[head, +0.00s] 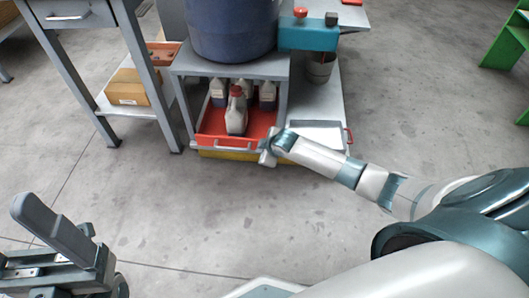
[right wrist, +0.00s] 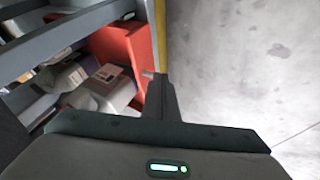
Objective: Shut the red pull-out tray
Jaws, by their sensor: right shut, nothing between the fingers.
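The red pull-out tray (head: 210,140) is low in the grey stand, under the big blue drum, with its front and handle facing me. It holds several grey bottles (head: 236,112) with labels; one with a red cap stands near the front. In the right wrist view the tray's red wall (right wrist: 122,45) shows beside the bottles (right wrist: 105,92). My right gripper (head: 266,158) is at the tray's front right corner, shut and empty. Its fingers (right wrist: 160,92) appear close to the red wall; I cannot tell if they touch. My left gripper (head: 58,250) is at the lower left, far from the tray.
A yellow edge (head: 228,156) shows just below the tray. A grey table (head: 75,20) with a cardboard box (head: 127,87) on its lower shelf stands at left. The floor in front is clear.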

